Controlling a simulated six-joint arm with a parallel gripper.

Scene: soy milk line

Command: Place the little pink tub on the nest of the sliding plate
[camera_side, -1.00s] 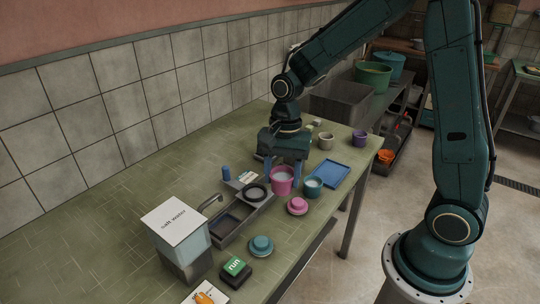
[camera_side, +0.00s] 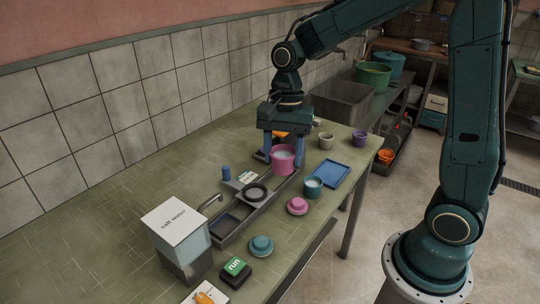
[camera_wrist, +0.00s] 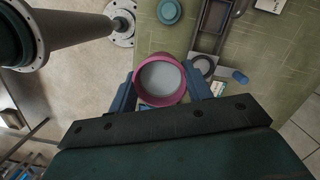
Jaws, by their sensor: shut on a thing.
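The pink tub (camera_side: 283,168), with pale contents, is upright between the two blue fingers of my gripper (camera_side: 284,157). My gripper is shut on it and holds it above the bench. In the wrist view the tub (camera_wrist: 138,88) sits between the fingertips of my gripper (camera_wrist: 160,88). The sliding plate's nest, a dark ring (camera_side: 256,192), lies on the grey track (camera_side: 228,228), left of and nearer the camera than the tub. The ring (camera_wrist: 205,63) shows partly in the wrist view, beside the right finger. It looks empty.

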